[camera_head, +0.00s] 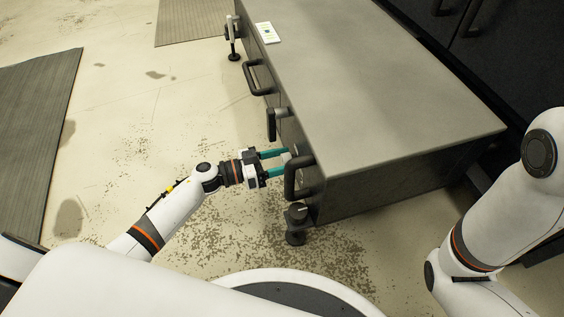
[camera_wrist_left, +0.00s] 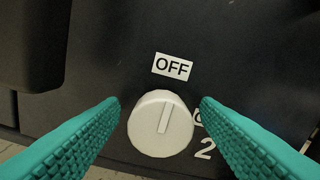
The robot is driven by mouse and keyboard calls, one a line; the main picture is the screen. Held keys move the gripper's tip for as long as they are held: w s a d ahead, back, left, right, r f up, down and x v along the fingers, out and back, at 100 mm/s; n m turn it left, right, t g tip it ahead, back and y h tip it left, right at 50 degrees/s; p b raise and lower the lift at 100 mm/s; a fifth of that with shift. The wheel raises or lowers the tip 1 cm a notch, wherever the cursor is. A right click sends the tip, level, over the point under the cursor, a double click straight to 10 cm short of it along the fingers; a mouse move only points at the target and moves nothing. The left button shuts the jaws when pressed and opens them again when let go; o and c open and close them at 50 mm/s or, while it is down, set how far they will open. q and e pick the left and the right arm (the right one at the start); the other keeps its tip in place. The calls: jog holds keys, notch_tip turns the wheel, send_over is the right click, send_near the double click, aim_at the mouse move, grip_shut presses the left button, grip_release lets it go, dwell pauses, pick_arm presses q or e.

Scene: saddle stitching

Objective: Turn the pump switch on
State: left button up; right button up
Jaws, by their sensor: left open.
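The pump switch (camera_wrist_left: 161,123) is a round white knob with a raised bar on a dark panel, seen in the left wrist view. Its bar points nearly straight up, toward a white label reading "OFF" (camera_wrist_left: 172,66). A white "2" is printed to its lower right, and another mark beside it is partly hidden by a finger. My left gripper (camera_head: 276,162) is open, with its teal fingers on both sides of the knob in the left wrist view (camera_wrist_left: 160,110). I cannot tell whether they touch it. My right gripper is not in view.
The panel belongs to a long grey-topped cabinet (camera_head: 370,85) with black handles (camera_head: 258,78) along its side. One handle (camera_head: 293,178) is close to my left gripper. A small white card (camera_head: 267,33) lies on top. Stained floor (camera_head: 150,100) is open to the left.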

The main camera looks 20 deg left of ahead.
pick_arm(q)
jog(key=c, duration=1)
